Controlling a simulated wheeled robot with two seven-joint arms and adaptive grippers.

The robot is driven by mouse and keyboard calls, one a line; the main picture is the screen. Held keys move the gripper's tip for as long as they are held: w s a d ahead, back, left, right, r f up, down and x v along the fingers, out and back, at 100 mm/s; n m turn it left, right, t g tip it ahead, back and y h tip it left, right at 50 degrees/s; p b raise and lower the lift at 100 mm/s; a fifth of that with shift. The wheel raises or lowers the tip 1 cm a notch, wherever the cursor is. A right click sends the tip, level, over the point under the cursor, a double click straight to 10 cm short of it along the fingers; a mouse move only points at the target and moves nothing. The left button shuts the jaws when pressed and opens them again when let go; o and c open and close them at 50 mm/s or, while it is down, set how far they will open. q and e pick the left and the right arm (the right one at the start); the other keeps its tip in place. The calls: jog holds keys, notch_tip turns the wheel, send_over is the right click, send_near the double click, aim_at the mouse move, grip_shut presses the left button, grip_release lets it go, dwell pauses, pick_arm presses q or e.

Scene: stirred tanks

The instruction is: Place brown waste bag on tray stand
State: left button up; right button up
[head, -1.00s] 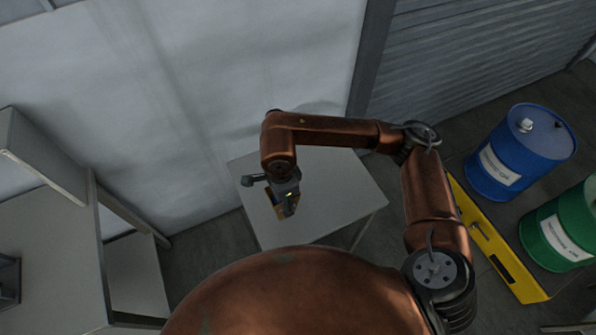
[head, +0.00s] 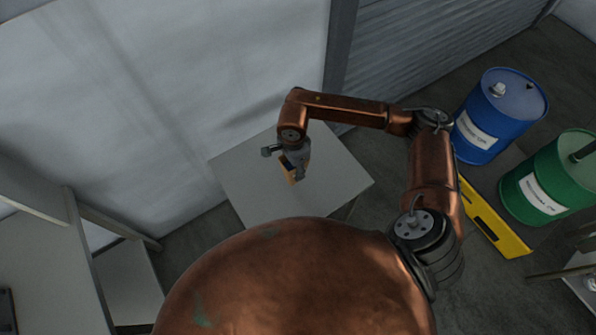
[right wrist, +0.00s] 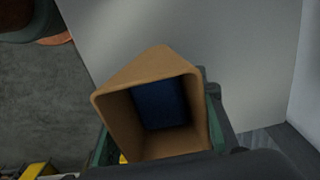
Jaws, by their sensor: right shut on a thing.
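The brown waste bag (head: 287,171) is held in my right gripper (head: 297,169) over the pale grey tray stand (head: 240,188). In the right wrist view the bag (right wrist: 150,68) is box-shaped with an open mouth facing the camera and a dark blue area inside. My right gripper is shut on it, with finger parts showing at both sides of the bag. The tray stand's flat top (right wrist: 245,45) lies behind the bag in the right wrist view. Whether the bag touches it, I cannot tell. My left gripper is not in view.
A blue drum (head: 500,112) and a green drum (head: 548,180) stand at the right by a yellow-edged platform (head: 495,220). A pale wall (head: 180,80) rises behind the stand. Grey furniture (head: 40,260) is at the left. The stand's visible top is otherwise clear.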

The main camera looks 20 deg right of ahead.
aim_at(294, 170)
jog(key=shift+w+d+f, duration=0.25)
jog(key=shift+d+f, duration=0.4)
jog(key=shift+f, duration=0.25)
jog(key=f+p, duration=0.1)
jog(key=f, duration=0.2)
jog(key=shift+d, duration=0.2)
jog(key=shift+f, duration=0.25)
jog(key=shift+f, duration=0.1)
jog(key=shift+f, duration=0.15)
jog(key=o, duration=1.2)
jog(key=shift+c, duration=0.2)
notch_tip(294, 170, up, 13)
jog(key=shift+f+b, duration=0.2)
jog(key=shift+b, duration=0.5)
